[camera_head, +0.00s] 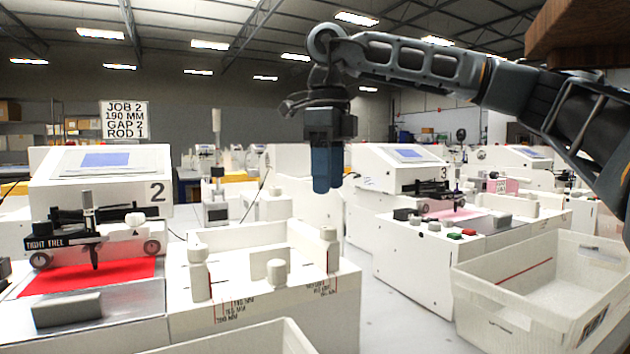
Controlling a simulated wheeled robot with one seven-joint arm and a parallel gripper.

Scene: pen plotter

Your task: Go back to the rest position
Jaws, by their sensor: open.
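My gripper (327,188) hangs from my arm, its blue fingers pointing down, in the upper middle of the head view. It is open and nothing shows between the fingers. It appears above and behind the white box with pegs (262,290), between plotter 2 (105,180) and plotter 3 (400,168), touching nothing that I can see. My arm reaches in from the right.
Plotter 2 has a pen carriage (93,240) over a red sheet (85,277). Red and green buttons (462,233) sit by plotter 3. An open white bin (545,285) stands at right. A sign (124,120) reads "JOB 2, 190 MM, GAP 2, ROD 1".

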